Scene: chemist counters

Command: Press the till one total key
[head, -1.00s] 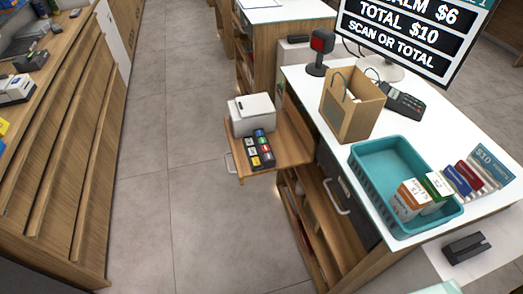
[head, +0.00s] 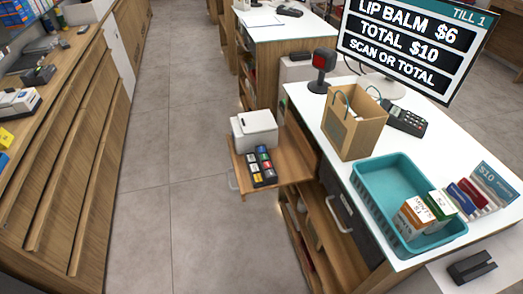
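The till one screen (head: 412,45) stands on the white counter at the upper right. It reads "LIP BALM $6", "TOTAL $10" and "SCAN OR TOTAL", with "TILL 1" in its corner. A small keypad (head: 262,166) with several coloured keys lies on a wooden pull-out shelf (head: 292,166) on the counter's left side. The key labels are too small to read, so I cannot tell which is the total key. A white printer-like box (head: 254,131) sits just behind the keypad. Neither of my grippers is in view.
A paper bag (head: 354,128), red-faced scanner (head: 322,70), card terminal (head: 405,118) and teal basket (head: 385,180) with small boxes stand on the white counter. A wooden counter (head: 60,150) lines the left. The grey floor (head: 165,180) between is clear.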

